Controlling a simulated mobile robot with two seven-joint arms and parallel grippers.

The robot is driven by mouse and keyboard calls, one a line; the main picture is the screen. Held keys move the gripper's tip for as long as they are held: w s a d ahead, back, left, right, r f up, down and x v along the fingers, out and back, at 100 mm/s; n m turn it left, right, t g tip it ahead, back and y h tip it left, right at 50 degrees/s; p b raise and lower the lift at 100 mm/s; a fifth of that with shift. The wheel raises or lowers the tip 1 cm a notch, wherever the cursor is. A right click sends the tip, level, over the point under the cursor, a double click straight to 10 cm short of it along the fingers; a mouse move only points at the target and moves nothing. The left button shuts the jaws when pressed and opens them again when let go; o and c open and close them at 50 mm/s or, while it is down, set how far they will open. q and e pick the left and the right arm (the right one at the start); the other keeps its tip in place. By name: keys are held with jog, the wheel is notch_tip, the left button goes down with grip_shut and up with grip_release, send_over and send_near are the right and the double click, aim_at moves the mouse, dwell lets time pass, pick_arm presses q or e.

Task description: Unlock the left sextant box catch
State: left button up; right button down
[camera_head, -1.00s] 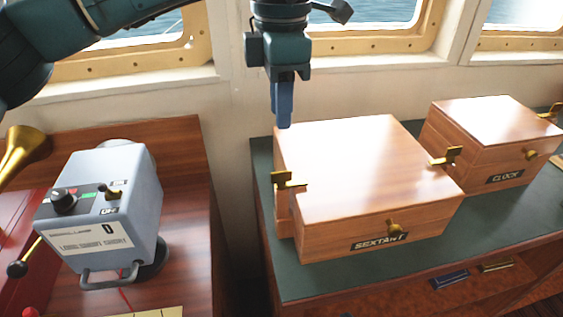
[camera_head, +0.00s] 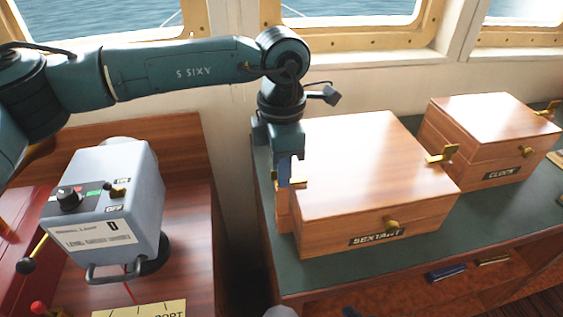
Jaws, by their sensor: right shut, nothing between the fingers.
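The wooden sextant box (camera_head: 365,165) stands with its lid closed on the green-topped cabinet in the head view. Its left brass catch (camera_head: 300,182) is at the left side of the box, partly hidden by my left gripper (camera_head: 284,180). The gripper points down, with its blue fingers at the catch. I cannot tell whether they touch it or how far apart they are. The right brass catch (camera_head: 441,154) sticks out at the box's right side. A brass knob (camera_head: 391,223) is on the front. My right gripper is not in view.
A clock box (camera_head: 492,128) stands to the right on the green top (camera_head: 480,225). A gap separates desk and cabinet. The window wall is behind.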

pick_arm(q)
jog(key=shift+c, duration=0.6)
grip_shut()
